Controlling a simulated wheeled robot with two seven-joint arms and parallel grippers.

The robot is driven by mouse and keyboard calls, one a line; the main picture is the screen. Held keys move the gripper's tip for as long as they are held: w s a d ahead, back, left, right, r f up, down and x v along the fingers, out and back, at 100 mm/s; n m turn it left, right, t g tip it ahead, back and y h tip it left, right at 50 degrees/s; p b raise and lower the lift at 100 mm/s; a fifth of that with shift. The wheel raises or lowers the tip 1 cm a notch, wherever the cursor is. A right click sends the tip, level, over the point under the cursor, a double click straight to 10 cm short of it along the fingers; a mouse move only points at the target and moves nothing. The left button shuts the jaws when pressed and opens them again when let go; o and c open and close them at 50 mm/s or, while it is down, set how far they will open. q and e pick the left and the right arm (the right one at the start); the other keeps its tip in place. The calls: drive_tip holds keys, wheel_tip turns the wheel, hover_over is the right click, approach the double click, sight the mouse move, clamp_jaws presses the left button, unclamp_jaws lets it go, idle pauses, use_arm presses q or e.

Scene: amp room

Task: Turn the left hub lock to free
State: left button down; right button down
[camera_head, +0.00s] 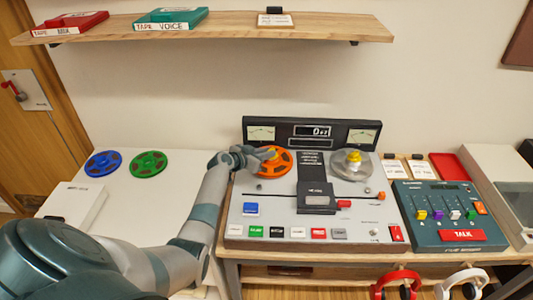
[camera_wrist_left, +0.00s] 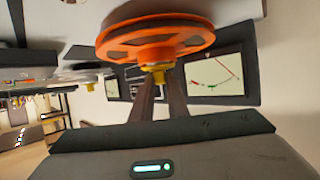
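The tape machine (camera_head: 262,215) stands on the bench with an orange reel (camera_head: 273,163) on its left spindle. The left hub lock is mostly covered by my gripper in the head view. In the left wrist view it is a yellow knob (camera_wrist_left: 156,69) at the centre of the orange reel (camera_wrist_left: 155,36). My left gripper (camera_head: 268,154) is at the reel's centre. Its two dark fingers (camera_wrist_left: 158,82) close in on the knob from both sides, with its narrow yellow tab between the tips. My right gripper is not in view.
A silver reel (camera_head: 350,168) with a yellow hub lock (camera_head: 354,156) sits on the right spindle. Blue (camera_head: 103,163) and green (camera_head: 148,164) reels lie on the left table. A mixer (camera_head: 450,218) stands at right. A shelf (camera_head: 230,28) with tape boxes hangs above.

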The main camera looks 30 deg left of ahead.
use_arm(q)
drive_tip(key=n+y+p, duration=0.1)
drive_tip(key=p, duration=0.1)
drive_tip(key=shift+d+r+n+y+p, duration=0.2)
drive_tip(key=shift+d+n+y+p, duration=0.1)
drive_tip(key=shift+n+y+p, duration=0.1)
drive_tip(key=n+y+p, duration=0.1)
drive_tip(key=p, duration=0.1)
drive_tip(key=n+y+p, duration=0.1)
drive_tip(key=shift+d+y+p, duration=0.3)
drive_tip(key=shift+d+p, duration=0.05)
drive_tip(key=shift+p, duration=0.05)
drive_tip(key=shift+w+d+f+n+g+y+p, duration=0.1)
drive_tip(key=shift+n+g+y+p, duration=0.15)
drive_tip(key=shift+n+y, duration=0.25)
drive_tip(key=shift+d+n+g+y+p, duration=0.1)
drive_tip(key=shift+n+g+y+p, duration=0.05)
drive_tip(key=shift+n+y+p, duration=0.3)
drive_tip(key=shift+d+f+n+g+y, duration=0.15)
drive_tip(key=shift+n+g+y, duration=0.15)
drive_tip(key=shift+n+y, duration=0.4)
drive_tip(key=shift+w+n+g+y+b, duration=0.15)
drive_tip(key=shift+n+g+y+b, duration=0.45)
drive_tip(key=shift+n+y+b, duration=0.3)
